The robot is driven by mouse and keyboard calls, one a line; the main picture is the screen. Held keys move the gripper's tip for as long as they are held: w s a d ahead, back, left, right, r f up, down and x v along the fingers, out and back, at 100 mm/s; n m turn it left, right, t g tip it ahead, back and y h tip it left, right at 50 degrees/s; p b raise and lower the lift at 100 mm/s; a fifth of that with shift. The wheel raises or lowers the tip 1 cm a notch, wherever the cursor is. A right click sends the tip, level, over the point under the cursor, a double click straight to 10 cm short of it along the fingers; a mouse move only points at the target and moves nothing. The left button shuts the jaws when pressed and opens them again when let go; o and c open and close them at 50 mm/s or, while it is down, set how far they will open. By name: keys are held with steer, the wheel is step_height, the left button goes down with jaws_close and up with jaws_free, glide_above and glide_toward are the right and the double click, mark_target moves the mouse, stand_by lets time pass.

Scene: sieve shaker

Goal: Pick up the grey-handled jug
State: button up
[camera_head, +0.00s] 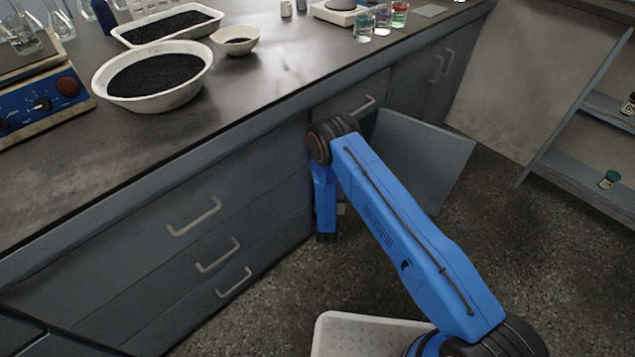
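No grey-handled jug can be made out in the head view. My blue arm reaches from the lower right up to a dark elbow joint, then a blue link drops down by the front of the bench cabinets. My gripper cannot be made out; the arm's far end is dark and partly hidden. An open grey cabinet door (425,165) stands behind my arm, and the inside of its cabinet is hidden from this view.
The dark bench top (250,95) holds a white basin (107,97) and a tray (207,12) of black grains, a small bowl (236,50), glassware, and a blue control box (45,108). Drawers (130,285) line its front. Shelves (590,180) stand at right. Speckled floor lies between.

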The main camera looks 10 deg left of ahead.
steer(key=shift+w, duration=0.5)
jaws_close()
steer(key=shift+r, duration=0.15)
steer(key=shift+s+d+r, duration=0.15)
steer(key=shift+r, duration=3.3)
steer(key=s+d, duration=1.2)
steer(key=d, duration=0.3)
